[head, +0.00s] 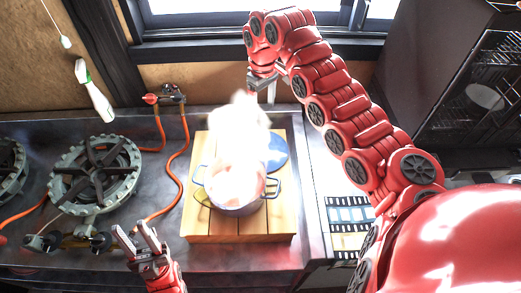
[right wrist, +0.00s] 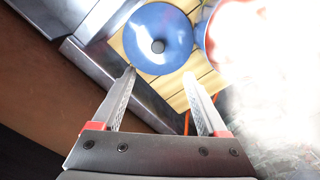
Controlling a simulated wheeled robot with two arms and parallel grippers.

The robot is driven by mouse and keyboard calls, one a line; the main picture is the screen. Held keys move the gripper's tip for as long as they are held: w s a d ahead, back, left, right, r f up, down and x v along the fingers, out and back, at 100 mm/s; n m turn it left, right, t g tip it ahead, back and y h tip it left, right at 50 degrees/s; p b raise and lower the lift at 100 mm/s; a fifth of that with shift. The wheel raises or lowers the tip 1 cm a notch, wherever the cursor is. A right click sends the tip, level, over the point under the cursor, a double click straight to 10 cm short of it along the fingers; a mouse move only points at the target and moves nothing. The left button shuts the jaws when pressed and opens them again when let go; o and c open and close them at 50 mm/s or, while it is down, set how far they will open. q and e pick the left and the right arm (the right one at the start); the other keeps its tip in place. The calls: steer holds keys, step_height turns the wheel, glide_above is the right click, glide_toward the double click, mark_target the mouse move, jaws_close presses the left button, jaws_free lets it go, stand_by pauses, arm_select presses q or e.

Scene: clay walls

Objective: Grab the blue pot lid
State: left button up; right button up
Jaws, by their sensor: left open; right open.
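The blue pot lid (head: 278,148) lies on the wooden board, behind and to the right of the pot, partly hidden by white steam in the head view. In the right wrist view the round blue lid (right wrist: 150,22) with its dark centre knob (right wrist: 158,46) is in full view, just beyond my fingertips. My right gripper (right wrist: 159,75) is open and empty, with its fingers pointing toward the lid and apart from it. In the head view the right gripper (head: 262,92) hangs behind the lid. My left gripper (head: 141,238) is open and empty at the front left.
The blue pot (head: 238,209) steams on the wooden board (head: 270,231), close to the lid. A gas burner (head: 95,170) with orange hoses (head: 178,165) stands to the left. A window (head: 200,8) and wall are behind; a dark cabinet (head: 420,60) is at right.

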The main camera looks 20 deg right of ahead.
steer(key=p, duration=0.1)
glide_above(262, 142)
steer(key=s, duration=0.1)
step_height(262, 142, down, 11)
steer(key=shift+s+a+f, duration=0.1)
steer(key=shift+w+f+p, duration=0.2)
steer(key=shift+f+p, duration=0.15)
steer(key=shift+p, duration=0.15)
steer(key=f, duration=0.1)
steer(key=f+p, duration=0.2)
steer(key=f, duration=0.1)
steer(key=shift+w, duration=0.25)
steer(key=shift+f, duration=0.35)
steer(key=shift+c, duration=0.3)
jaws_close()
